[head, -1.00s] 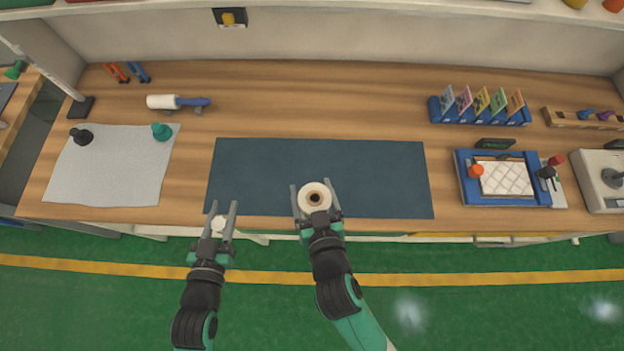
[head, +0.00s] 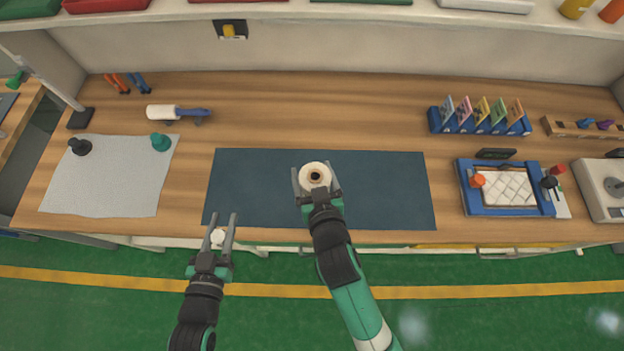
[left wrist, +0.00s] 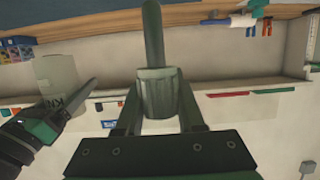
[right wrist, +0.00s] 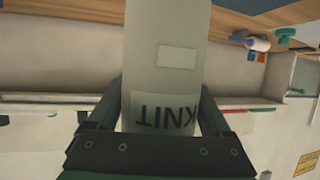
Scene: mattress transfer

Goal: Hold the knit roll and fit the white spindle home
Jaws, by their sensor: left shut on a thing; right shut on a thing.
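The cream knit roll (head: 315,168) is held end-up over the blue-grey mat, its dark core hole facing the head camera. My right gripper (head: 317,184) is shut on its sides. The right wrist view shows the roll (right wrist: 165,70) between the fingers with a KNIT label. The white spindle (head: 218,237) is in my left gripper (head: 222,225), which is shut on it by the bench's front edge, left of the roll. The left wrist view shows the spindle's thick ribbed part (left wrist: 158,95) between the fingers and a thin rod beyond it. Spindle and roll are apart.
The blue-grey mat (head: 250,190) is otherwise bare. A grey cloth (head: 110,190) with black and teal knobs lies left; a lint roller (head: 175,112) lies behind it. A blue card rack (head: 480,124) and a blue tray (head: 470,202) with a quilted pad stand right.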

